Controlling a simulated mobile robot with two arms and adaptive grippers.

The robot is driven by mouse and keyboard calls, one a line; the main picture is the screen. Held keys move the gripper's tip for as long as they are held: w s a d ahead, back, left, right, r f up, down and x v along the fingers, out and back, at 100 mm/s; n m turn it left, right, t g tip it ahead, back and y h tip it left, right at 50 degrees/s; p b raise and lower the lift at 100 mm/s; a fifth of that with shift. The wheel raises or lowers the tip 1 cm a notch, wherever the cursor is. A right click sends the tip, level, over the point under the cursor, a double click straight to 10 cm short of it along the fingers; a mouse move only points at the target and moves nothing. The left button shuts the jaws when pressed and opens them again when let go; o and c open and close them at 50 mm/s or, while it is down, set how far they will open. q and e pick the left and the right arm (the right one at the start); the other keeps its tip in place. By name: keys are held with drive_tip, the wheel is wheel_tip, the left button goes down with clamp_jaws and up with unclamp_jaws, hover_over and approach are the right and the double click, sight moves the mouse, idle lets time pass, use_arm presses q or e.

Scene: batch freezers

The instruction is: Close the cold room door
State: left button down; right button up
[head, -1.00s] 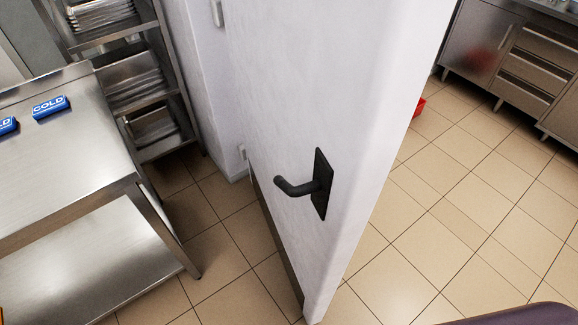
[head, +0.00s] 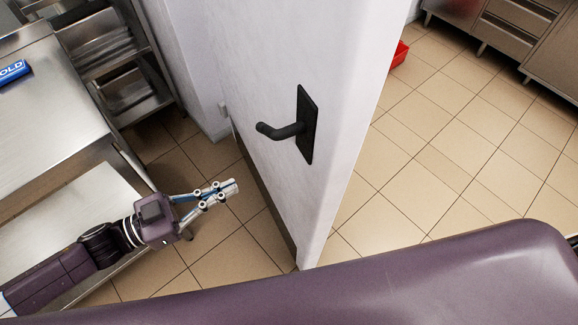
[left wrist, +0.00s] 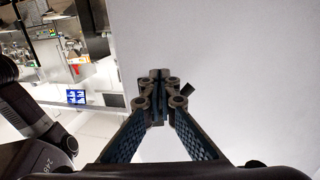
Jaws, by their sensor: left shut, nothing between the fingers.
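The white cold room door (head: 265,60) stands open in the head view, its edge toward me. A black lever handle (head: 285,130) on a dark plate sits on its left face. My left gripper (head: 232,187) is shut and empty. In the head view it is to the left of the door, lower than the handle. In the left wrist view the shut fingers (left wrist: 160,80) point at the pale door face (left wrist: 240,60); I cannot tell whether they touch it. A small dark piece beside the fingertips may be the handle. My right gripper is not in view.
A steel table (head: 50,110) with a blue COLD block (head: 14,72) is at the left, close to my left arm. A steel rack (head: 115,60) stands behind it. Tiled floor (head: 440,150) is clear right of the door, with a red container (head: 399,53) and steel cabinets (head: 510,30) farther back.

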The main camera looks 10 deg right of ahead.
use_arm(q)
drive_tip(key=s+r+g, duration=0.1)
drive_tip(key=p, duration=0.4)
approach(302, 162)
drive_tip(key=x, duration=0.5)
drive_tip(key=shift+w+d, duration=0.15)
drive_tip(key=shift+d, duration=0.15)
drive_tip(key=shift+w+d+f, duration=0.2)
drive_tip(key=shift+d, duration=0.45)
